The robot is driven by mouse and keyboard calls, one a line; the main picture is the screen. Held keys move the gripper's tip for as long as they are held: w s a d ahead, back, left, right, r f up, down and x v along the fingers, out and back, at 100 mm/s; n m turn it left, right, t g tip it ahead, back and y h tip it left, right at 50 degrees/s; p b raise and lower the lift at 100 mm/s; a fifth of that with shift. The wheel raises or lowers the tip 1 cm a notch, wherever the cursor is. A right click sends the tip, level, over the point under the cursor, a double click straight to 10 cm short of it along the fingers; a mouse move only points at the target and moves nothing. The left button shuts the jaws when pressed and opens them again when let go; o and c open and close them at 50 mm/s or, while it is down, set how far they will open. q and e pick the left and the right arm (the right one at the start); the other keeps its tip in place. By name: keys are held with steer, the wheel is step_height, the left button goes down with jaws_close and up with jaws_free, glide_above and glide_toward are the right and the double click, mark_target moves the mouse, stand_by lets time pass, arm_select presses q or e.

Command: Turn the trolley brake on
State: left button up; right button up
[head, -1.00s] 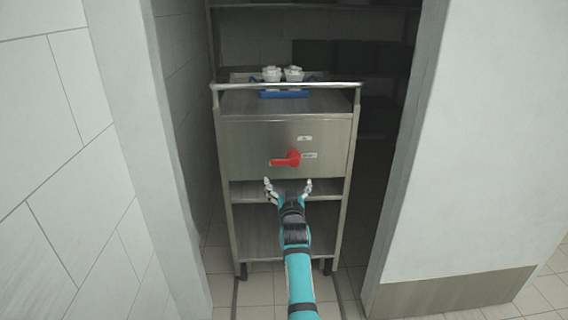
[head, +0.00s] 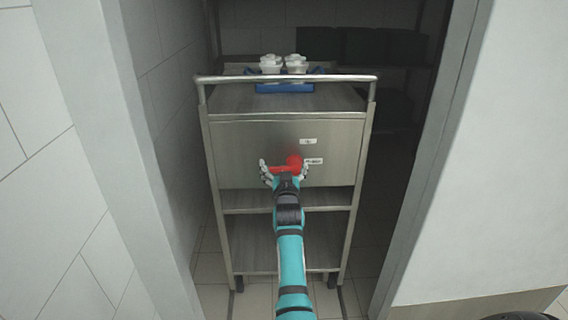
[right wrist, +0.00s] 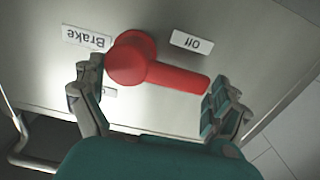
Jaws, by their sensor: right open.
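The trolley (head: 235,145) stands in a narrow doorway, its steel front panel facing me. A red brake lever (head: 294,162) is on that panel, its handle pointing left in the head view. In the right wrist view the lever (right wrist: 170,76) points right, with its round hub at the left. An upside-down "Brake" label (right wrist: 87,39) and an "Off" label (right wrist: 191,42) are beside it. My right gripper (head: 284,168) is open at the lever, one finger near the hub and the other near the handle's tip. Contact is unclear. My left gripper is not in view.
A blue tray (head: 285,88) with white crockery (head: 271,64) stands on the trolley top, behind the push rail (head: 287,78). Walls rise close on the left (head: 85,110) and right (head: 475,190). Dark shelving is behind the trolley.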

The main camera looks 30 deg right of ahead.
steer(key=shift+w+d, duration=0.1)
steer(key=shift+w, duration=0.15)
steer(key=shift+r, duration=0.1)
steer(key=shift+c, duration=0.3)
steer(key=c, duration=1.3)
steer(key=shift+d, duration=0.1)
steer(key=shift+c, duration=0.2)
